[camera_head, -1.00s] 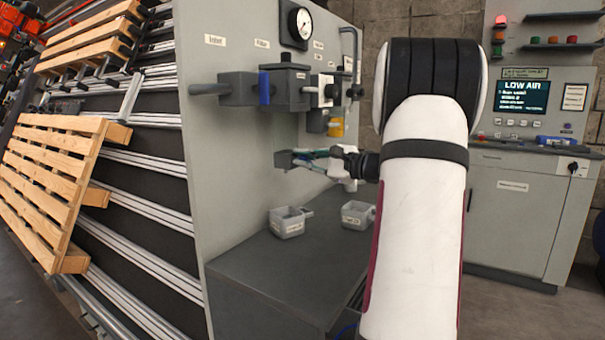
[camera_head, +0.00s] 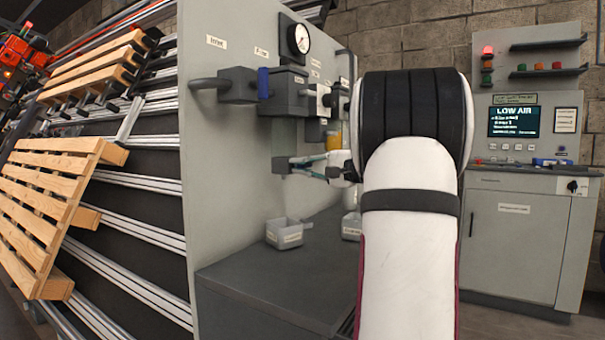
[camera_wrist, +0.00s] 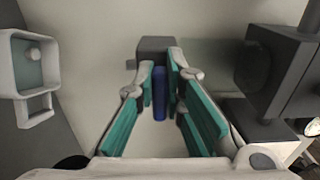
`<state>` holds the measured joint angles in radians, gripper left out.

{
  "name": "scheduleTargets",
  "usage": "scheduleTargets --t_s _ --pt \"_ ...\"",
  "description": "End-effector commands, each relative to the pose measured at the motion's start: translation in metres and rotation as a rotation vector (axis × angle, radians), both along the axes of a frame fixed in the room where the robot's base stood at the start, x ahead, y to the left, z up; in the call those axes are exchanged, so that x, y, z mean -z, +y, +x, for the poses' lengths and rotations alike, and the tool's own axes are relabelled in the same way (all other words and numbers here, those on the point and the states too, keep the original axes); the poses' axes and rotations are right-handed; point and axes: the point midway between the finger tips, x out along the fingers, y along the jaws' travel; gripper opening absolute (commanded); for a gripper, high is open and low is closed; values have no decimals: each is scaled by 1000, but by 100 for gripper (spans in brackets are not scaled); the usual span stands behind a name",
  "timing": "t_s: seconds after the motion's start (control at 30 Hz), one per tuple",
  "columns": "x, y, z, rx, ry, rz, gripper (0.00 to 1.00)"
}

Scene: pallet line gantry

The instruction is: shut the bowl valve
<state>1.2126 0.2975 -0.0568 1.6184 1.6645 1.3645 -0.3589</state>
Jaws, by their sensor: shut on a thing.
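My gripper (camera_head: 300,163) reaches under the fittings on the grey panel, at a small dark grey block (camera_head: 281,164). In the wrist view my gripper (camera_wrist: 160,85) has its teal-padded fingers closed around a narrow blue lever (camera_wrist: 159,92). The lever stands in front of the grey block (camera_wrist: 155,46), which seems to be the bowl valve. The fingers press on the lever from both sides. In the head view the lever is too small to make out. A yellow part (camera_head: 334,140) of the fittings shows above my gripper, partly hidden by my arm.
A grey inlet block with another blue lever (camera_head: 263,84) and a gauge (camera_head: 300,38) sit above. A small grey bin (camera_head: 287,232) stands on the dark bench (camera_head: 270,280); a second (camera_head: 351,226) is partly hidden. A console (camera_head: 514,121) reading LOW AIR stands right, wooden pallets (camera_head: 45,190) left.

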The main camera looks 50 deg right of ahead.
Motion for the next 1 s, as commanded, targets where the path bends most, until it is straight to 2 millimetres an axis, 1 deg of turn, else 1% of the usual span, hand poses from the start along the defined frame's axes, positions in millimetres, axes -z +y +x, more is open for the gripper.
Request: scheduleTargets --t_s 0.03,0.43,0.47,0.5,0.53,0.87,1.0 --pt "3 0 0 0 4 -4 0" --pt "2 0 0 0 4 -8 0" --pt "2 0 0 0 4 -8 15" --pt "2 0 0 0 3 -8 24" --pt "2 0 0 0 3 -8 31" --pt "1 0 -1 0 1 -9 31" --pt "1 -2 -13 3 1 -8 31"
